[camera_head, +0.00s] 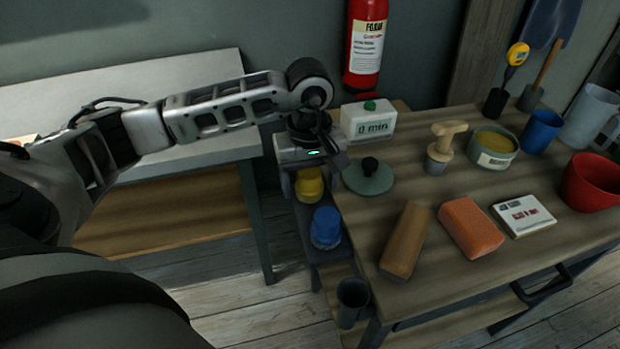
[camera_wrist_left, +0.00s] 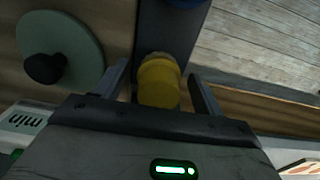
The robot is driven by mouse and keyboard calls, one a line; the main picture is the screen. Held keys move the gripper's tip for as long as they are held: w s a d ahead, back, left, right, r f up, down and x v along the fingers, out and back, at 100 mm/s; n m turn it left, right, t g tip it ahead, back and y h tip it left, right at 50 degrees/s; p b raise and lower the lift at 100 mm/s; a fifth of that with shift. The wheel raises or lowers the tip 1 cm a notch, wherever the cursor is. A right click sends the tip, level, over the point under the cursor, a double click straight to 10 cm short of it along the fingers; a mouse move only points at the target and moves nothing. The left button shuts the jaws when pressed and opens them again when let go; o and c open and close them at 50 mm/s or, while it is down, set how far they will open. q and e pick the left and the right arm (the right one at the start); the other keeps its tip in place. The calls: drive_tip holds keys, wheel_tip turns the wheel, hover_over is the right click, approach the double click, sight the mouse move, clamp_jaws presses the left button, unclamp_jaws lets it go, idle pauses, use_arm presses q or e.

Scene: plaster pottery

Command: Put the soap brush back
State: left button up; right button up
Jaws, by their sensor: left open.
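My left gripper (camera_head: 311,184) is open and points down over the side shelf at the table's left edge. A yellow jar-like thing (camera_head: 309,186) is below it; in the left wrist view the yellow thing (camera_wrist_left: 158,82) shows between the two spread fingers, and I cannot tell whether they touch it. I cannot name the soap brush for certain. A wooden T-shaped handle on a grey round base (camera_head: 440,146) stands on the table beside a green tin with yellow contents (camera_head: 493,147). A long brown wooden block (camera_head: 404,241) lies near the front edge. My right gripper is not in view.
An orange sponge (camera_head: 470,227), white box (camera_head: 523,215) and red bucket (camera_head: 592,182) are farther right.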

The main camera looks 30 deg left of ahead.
sight(309, 173)
use_arm(q)
drive_tip(key=shift+r, duration=0.35)
wheel_tip(309, 173, up, 12)
drive_tip(key=shift+f, duration=0.2)
idle(0.4)
